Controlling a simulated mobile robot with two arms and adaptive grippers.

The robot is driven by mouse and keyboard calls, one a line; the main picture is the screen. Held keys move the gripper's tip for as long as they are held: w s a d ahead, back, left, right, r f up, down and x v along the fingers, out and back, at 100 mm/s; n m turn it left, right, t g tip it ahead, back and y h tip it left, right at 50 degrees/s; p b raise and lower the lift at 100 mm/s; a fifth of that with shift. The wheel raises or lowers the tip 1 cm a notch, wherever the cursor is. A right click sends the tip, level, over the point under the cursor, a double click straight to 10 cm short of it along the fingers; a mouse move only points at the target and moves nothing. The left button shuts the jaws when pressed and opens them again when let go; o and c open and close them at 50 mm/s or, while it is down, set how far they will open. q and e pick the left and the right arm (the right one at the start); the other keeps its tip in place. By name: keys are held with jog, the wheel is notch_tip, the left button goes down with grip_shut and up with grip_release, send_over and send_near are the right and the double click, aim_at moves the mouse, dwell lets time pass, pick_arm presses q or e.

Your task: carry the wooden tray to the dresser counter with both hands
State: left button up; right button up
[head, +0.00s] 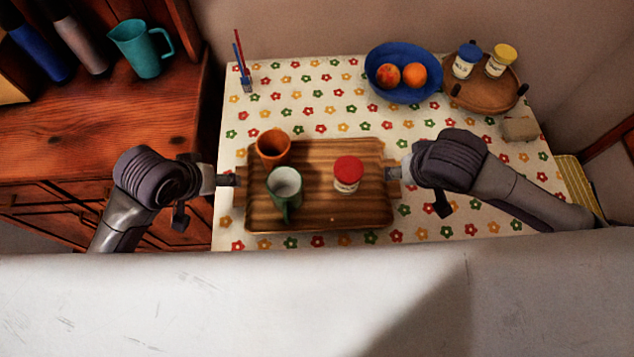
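The wooden tray (320,212) is over the flowered cloth of the table, level as far as I can see. An orange cup (273,147), a green mug (284,190) and a jar with a red lid (347,175) stand upright on it. My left gripper (229,180) is at the tray's left end and my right gripper (396,173) is at its right end. Their fingertips meet the tray's ends, but I cannot tell whether they are closed on it. The dresser counter (120,125) is dark reddish wood at the left.
A teal pitcher (142,48) and bottles (80,45) stand at the counter's back; its front is clear. On the table are a blue fruit bowl (403,93), a round wooden board (488,94) with two jars, a small block (519,129) and upright thin sticks (242,65).

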pick_arm(q)
jog(key=x, duration=1.2)
jog(key=shift+s, duration=0.1)
pick_arm(e)
jog(key=x, duration=1.1)
jog(key=shift+w+f, duration=0.2)
jog(key=shift+f, duration=0.15)
pick_arm(q)
jog(key=shift+r, duration=0.1)
grip_shut()
pick_arm(e)
grip_shut()
jog(key=shift+r, duration=0.1)
